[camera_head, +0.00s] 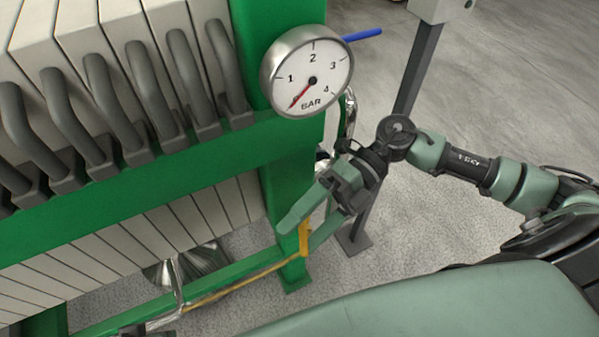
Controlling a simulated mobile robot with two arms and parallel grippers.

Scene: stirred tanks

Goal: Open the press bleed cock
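My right gripper (298,238) reaches in from the right, below the pressure gauge and beside the green press frame. Its two green fingers stand apart. An upright yellow bar (304,236), which may be a valve lever, shows between the fingertips; I cannot tell whether they touch it. The gripper hides part of whatever the bar is fixed to. A blue handle (362,35) sticks out to the right behind the gauge. I cannot tell from this view which of these belongs to the press bleed cock. My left gripper is not seen.
The round gauge (308,72) has its red needle near the low end. The green press frame (160,160) carries pale plates (95,40) with several grey handles. A grey post (417,72) stands behind my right wrist. Bare concrete floor (520,60) lies to the right.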

